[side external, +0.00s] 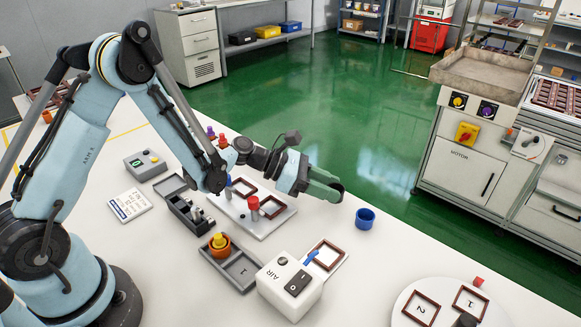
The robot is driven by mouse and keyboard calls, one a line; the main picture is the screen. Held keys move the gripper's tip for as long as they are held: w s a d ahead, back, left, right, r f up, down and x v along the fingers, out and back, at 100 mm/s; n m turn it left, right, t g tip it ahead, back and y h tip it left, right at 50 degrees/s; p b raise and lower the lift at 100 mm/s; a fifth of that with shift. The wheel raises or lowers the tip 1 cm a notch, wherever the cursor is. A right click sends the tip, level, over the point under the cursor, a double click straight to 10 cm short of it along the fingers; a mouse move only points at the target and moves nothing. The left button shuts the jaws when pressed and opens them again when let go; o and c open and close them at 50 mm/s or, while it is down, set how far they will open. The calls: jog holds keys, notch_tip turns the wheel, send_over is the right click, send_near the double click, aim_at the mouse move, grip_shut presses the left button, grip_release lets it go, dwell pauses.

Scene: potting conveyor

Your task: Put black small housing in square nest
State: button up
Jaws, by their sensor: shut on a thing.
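My gripper (338,190) is at the end of the outstretched arm, over the right side of the white table, above and left of a blue cup. I cannot tell which is the square nest. A black round piece (467,321) is partly cut off at the bottom edge.
The blue cup (365,218) stands near the far table edge. A red-topped post (253,203) rises from the grey plate. The AIR box (289,285), a grey tray (241,270) with an orange-yellow piece, and a round white plate (400,308) with numbered frames stand in front.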

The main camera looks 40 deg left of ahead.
jog(key=shift+f, duration=1.05)
jog(key=shift+f, duration=0.25)
jog(key=o, duration=1)
jog(key=shift+a+r, duration=0.1)
